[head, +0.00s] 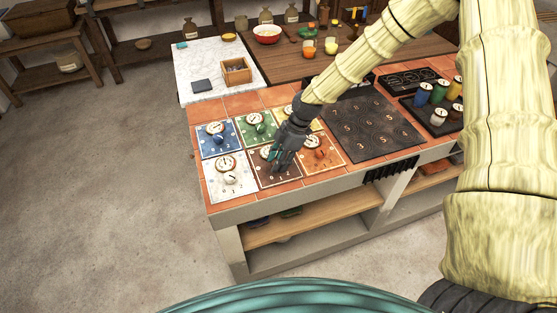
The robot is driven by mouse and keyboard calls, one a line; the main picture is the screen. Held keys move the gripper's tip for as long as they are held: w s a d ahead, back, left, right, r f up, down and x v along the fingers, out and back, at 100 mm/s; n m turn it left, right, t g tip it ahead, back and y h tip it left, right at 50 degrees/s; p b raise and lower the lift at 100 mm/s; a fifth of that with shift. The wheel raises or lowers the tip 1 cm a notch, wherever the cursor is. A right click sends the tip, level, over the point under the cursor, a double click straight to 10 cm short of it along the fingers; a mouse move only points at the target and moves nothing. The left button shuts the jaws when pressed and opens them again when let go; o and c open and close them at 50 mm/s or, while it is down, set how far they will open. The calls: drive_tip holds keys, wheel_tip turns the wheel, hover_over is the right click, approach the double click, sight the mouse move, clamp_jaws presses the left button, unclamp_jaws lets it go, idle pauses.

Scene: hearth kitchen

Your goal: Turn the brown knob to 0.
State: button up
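The brown panel (266,181) is in the front row of panels on the tiled counter, between the white and the orange ones. A round dial shows at its upper left, partly covered by my gripper (276,160). My gripper points down over the panel, where the brown knob is hidden behind the fingers. The knob's angle cannot be read. I cannot tell whether the fingers touch it, or whether they are open or shut.
White (240,187), orange (333,163), blue (208,149) and green (244,139) panels with knobs and dials lie close around. A dark hob (372,140) is to the right. A wooden box (236,72) stands on the marble slab behind.

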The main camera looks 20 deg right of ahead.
drive_tip(key=shift+c, duration=1.4)
drive_tip(key=m+t, duration=0.1)
drive_tip(key=m, duration=0.1)
drive_tip(key=m+b, duration=0.1)
drive_tip(key=m, duration=0.1)
drive_tip(key=shift+s+m+t+h, duration=0.15)
drive_tip(key=shift+m+t+h, duration=0.15)
drive_tip(key=shift+m+t, duration=0.1)
drive_tip(key=m, duration=0.2)
drive_tip(key=m+t, duration=0.1)
drive_tip(key=m, duration=0.1)
drive_tip(key=shift+a+t+h+b, duration=0.1)
drive_tip(key=shift+t+h+b, duration=0.2)
drive_tip(key=shift+h+b, duration=0.1)
drive_tip(key=m+t+h, duration=0.1)
drive_tip(key=m, duration=0.4)
drive_tip(key=shift+a, duration=0.1)
drive_tip(key=shift+r+m+h, duration=0.1)
drive_tip(key=shift+m+h, duration=0.9)
drive_tip(key=shift+m, duration=1.1)
